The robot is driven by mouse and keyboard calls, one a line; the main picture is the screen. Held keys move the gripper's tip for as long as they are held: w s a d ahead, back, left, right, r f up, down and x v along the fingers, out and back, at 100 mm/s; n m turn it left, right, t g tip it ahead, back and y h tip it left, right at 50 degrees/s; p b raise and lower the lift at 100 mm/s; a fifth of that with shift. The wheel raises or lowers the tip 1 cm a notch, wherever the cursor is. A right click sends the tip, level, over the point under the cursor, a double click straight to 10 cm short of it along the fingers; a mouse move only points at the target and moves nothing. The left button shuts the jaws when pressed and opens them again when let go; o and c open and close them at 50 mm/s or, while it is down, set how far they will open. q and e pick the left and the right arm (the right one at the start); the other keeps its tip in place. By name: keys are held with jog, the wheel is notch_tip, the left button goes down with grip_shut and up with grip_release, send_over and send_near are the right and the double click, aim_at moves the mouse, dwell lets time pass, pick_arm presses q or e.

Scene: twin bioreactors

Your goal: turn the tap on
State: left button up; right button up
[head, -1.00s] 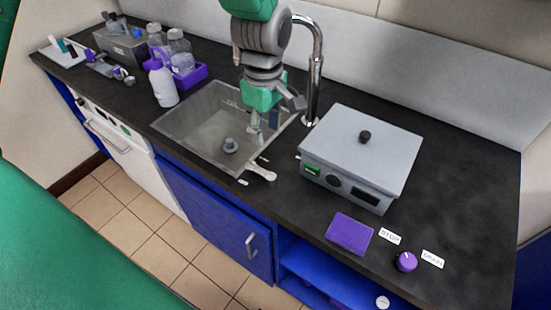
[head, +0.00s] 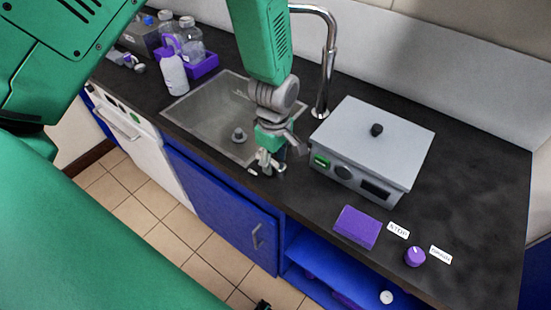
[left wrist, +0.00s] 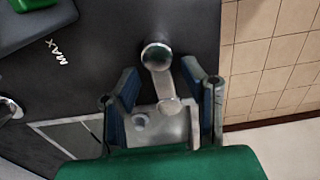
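The chrome tap spout (head: 328,62) rises behind the sink (head: 205,112) and curves over toward it. A small metal lever (left wrist: 161,82) with a round pivot sits on the counter at the sink's front right corner; I take it for the tap's handle. In the head view it is mostly hidden by my left gripper (head: 268,160). The left wrist view shows my left gripper (left wrist: 160,90) open, one finger on each side of the lever, with gaps on both sides. I cannot tell how far above the counter the fingertips are. My right gripper does not show.
A grey lidded bath (head: 372,145) stands close to the right of my left gripper. A purple pad (head: 357,227) and a purple knob (head: 415,256) lie farther right. A white bottle (head: 173,75) and a purple rack (head: 203,66) stand left of the sink.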

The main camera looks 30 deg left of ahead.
pick_arm(q)
jog(key=shift+a, duration=0.25)
jog(key=shift+c, duration=1.3)
grip_shut()
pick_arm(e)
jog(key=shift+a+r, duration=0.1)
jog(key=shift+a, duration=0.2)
